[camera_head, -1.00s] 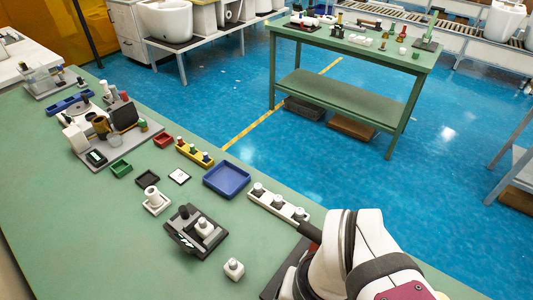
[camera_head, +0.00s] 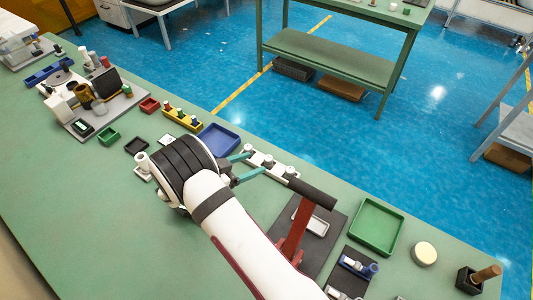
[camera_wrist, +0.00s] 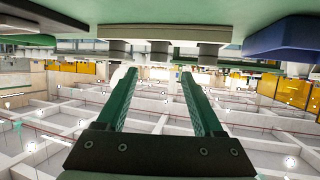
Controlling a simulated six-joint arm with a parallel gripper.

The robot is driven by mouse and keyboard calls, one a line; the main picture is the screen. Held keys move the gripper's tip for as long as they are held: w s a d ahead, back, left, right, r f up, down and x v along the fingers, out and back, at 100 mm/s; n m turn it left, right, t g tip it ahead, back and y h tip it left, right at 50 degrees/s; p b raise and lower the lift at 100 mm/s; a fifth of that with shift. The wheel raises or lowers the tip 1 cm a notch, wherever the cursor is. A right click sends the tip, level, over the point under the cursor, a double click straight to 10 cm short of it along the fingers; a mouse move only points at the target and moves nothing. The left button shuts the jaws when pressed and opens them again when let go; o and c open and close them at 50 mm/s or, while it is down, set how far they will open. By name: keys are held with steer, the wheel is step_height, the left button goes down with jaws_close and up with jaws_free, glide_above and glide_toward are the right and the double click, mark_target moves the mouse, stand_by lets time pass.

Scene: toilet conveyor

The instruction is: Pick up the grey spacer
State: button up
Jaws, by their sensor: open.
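A white rack (camera_head: 279,168) holding several grey spacers stands on the green bench, just right of my gripper. My gripper (camera_head: 257,162) is open, its teal fingers reaching toward the rack from the left. In the wrist view the picture is upside down, with the rack (camera_wrist: 150,33) along the top. The middle grey spacer (camera_wrist: 159,50) there lines up between the tips of my open gripper (camera_wrist: 158,75). Other grey pieces sit to its left (camera_wrist: 114,47) and right (camera_wrist: 208,52). Nothing is held; I cannot tell whether the fingertips reach around the spacer.
A dark red lever (camera_head: 294,232) with a black handle (camera_head: 312,191) stands close on the right. A green tray (camera_head: 377,227) lies farther right.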

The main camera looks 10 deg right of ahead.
mark_target(268, 159)
steer(key=x, duration=1)
steer(key=shift+d+f, duration=0.1)
steer(key=shift+d, duration=0.15)
jaws_close()
